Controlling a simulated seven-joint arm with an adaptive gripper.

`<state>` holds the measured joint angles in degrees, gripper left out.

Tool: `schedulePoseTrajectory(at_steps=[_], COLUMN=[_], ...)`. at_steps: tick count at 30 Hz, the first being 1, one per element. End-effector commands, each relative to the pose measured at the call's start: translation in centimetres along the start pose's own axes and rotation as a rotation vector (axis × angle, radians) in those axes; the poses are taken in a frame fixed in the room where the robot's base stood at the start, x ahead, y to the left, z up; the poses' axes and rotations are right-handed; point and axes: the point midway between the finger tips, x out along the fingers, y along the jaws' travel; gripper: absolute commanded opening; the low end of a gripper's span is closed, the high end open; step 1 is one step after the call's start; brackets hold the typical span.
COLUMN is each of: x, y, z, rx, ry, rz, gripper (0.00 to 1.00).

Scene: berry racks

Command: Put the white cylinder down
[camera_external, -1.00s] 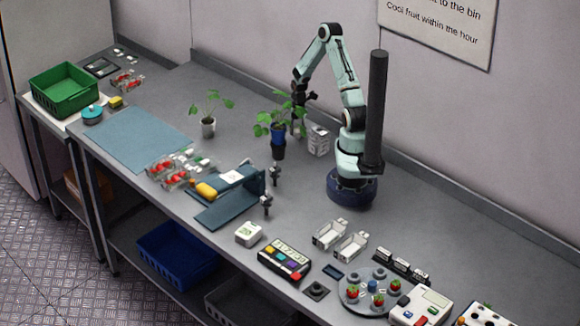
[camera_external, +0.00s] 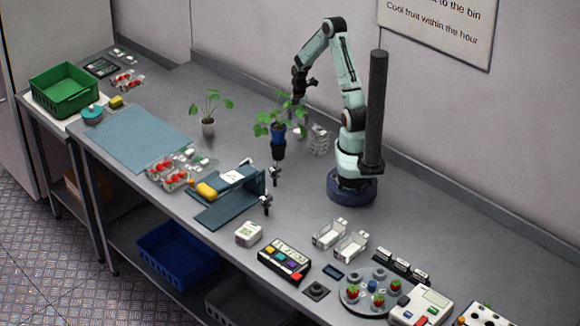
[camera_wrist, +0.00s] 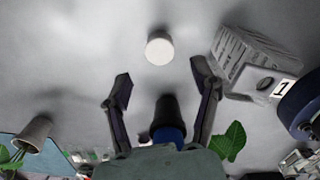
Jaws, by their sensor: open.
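The white cylinder (camera_wrist: 159,50) stands on the grey counter in the wrist view, seen from above as a pale round top. A small white shape beside the potted plant in the external view (camera_external: 301,130) looks like it, partly hidden by leaves. My gripper (camera_wrist: 164,85) is open and empty, its two fingers spread apart. The cylinder shows beyond the fingertips, clear of both. In the external view my gripper (camera_external: 299,92) hangs above the counter, behind the plant.
Another potted plant (camera_external: 208,128) stands to the left.

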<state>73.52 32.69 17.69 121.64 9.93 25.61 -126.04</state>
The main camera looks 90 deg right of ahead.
Motion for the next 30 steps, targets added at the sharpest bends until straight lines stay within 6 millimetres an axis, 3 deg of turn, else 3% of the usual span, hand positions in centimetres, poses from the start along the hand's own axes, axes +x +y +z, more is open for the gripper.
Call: schedulePoseTrajectory(at_steps=[3,7,16,19,22,25,30], x=[-2.8,-5.0,-6.4,-6.9,-8.7,-11.5,-15.6], y=[0.1,0.1,0.0,0.2,0.5,-0.4,-6.0], z=[0.1,0.1,0.0,-1.0,-4.5,-10.3,-19.8], rx=[0.000,0.000,0.000,0.017,0.092,0.236,0.560], ry=[-0.004,-0.003,0.001,-0.002,-0.008,-0.013,0.002], rz=[0.004,0.003,-0.001,-0.001,-0.003,-0.005,-0.013], gripper=[0.62,0.62,0.62,0.62,0.62,0.62,0.62])
